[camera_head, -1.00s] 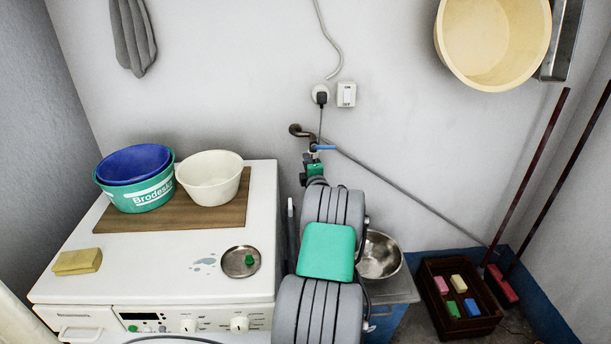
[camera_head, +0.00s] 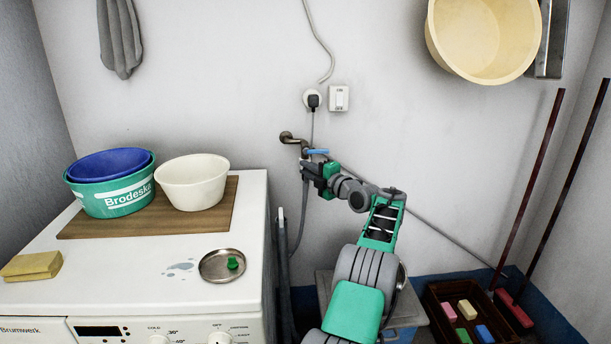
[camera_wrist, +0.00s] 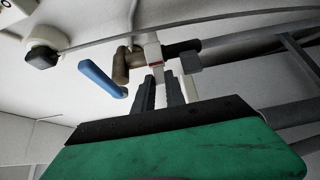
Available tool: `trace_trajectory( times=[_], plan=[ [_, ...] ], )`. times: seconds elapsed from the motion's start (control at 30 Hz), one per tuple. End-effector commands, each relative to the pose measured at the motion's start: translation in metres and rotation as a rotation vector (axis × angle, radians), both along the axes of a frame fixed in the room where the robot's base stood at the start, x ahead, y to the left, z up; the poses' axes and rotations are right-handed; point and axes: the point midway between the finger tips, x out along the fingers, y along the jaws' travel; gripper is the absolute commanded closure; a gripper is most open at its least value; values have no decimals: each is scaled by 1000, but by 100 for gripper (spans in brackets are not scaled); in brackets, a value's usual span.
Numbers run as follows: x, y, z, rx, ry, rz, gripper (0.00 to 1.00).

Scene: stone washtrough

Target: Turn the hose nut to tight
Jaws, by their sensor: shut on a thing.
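The hose nut (camera_wrist: 168,57) is at the end of the brass tap (camera_wrist: 122,62), where the dark hose (camera_wrist: 225,40) begins. It is small and partly covered by my fingers; how tight it is cannot be told. My gripper (camera_wrist: 171,68) is shut on it, with the fingers reaching up to it in the wrist view. In the head view my gripper (camera_head: 307,171) is just below the tap (camera_head: 291,138), and the nut is hidden there. The tap's blue lever (camera_head: 317,152) is close beside my gripper; it also shows in the wrist view (camera_wrist: 101,78).
A white washing machine (camera_head: 150,270) stands left, with basins (camera_head: 192,183) on a board and a metal dish (camera_head: 222,266). A plug (camera_head: 313,100) and a switch (camera_head: 339,98) are on the wall above the tap. A crate (camera_head: 470,330) and poles are at right.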

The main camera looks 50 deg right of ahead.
Motion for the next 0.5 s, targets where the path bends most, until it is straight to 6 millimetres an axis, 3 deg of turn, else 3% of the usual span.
trace_trajectory(
  times=[0.5],
  plan=[
    [-1,-3,1,0,-1,60,100]
  ],
)
